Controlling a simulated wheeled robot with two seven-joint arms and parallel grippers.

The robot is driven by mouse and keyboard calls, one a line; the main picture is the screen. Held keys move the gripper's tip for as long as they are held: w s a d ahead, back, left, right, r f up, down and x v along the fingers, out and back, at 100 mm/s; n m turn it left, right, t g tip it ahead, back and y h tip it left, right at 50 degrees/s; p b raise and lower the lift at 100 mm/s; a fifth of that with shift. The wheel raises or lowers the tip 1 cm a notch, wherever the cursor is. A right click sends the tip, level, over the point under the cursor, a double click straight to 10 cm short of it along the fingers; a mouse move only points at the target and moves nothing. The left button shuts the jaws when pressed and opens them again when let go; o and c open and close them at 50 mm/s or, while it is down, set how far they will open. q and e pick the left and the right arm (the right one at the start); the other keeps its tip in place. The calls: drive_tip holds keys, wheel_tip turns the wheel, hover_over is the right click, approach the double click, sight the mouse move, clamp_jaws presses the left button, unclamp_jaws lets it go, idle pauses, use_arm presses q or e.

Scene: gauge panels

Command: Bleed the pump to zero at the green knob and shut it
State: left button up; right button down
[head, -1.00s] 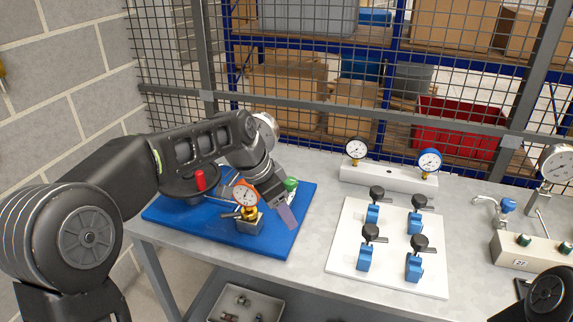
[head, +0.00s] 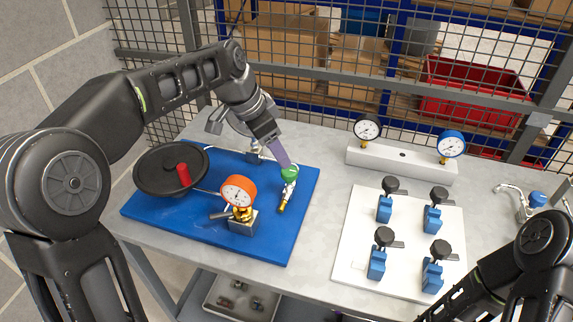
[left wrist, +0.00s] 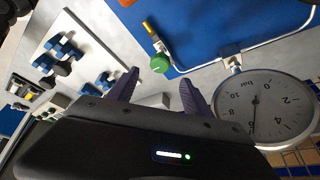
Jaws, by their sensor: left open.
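The green knob (head: 289,173) sits on a small brass-ended valve on the blue board (head: 275,240). My left gripper (head: 283,158) is open, its purple fingers pointing down just behind the knob in the head view. In the left wrist view the green knob (left wrist: 160,63) shows beyond the gap between the open fingers (left wrist: 158,88), with nothing held. The pump side has a black handwheel (head: 155,178) with a red grip (head: 184,174) and an orange-rimmed gauge (head: 238,190). A large bar gauge (left wrist: 265,105) shows at right in the wrist view; I cannot read it exactly. My right gripper is out of view.
A white plate (head: 350,265) with several blue, black-handled valves lies to the right. A white block (head: 400,162) with two gauges stands behind it. A mesh fence closes the back of the grey table (head: 325,150). A grey bin (head: 210,300) is below.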

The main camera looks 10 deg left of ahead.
sight(289, 171)
use_arm(q)
drive_tip(key=p+x, duration=0.1)
drive_tip(key=x, duration=0.6)
drive_tip(key=shift+d+f, duration=0.1)
drive_tip(key=shift+f, duration=0.2)
clamp_jaws()
idle(0.4)
